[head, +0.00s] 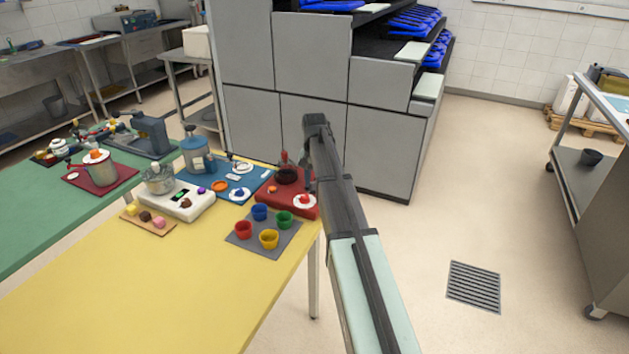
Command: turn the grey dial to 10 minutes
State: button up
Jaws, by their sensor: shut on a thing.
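A white disc with a red knob (305,200) sits just in front of the gripper on the same board. A dark round pot (287,174) stands just to its left.
A grey mat (240,237) with several coloured cups lies in front of the red board. A blue board (213,183) and a white scale (184,207) stand to the left. A grey oven block (310,65) rises behind. The yellow table's front (150,295) is clear.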

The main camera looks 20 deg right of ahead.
aim_at(314, 183)
jog(key=shift+m, duration=1.6)
jog(key=o, duration=1)
jog(key=shift+r, duration=0.1)
notch_tip(314, 183, up, 14)
jog(key=shift+f, duration=0.2)
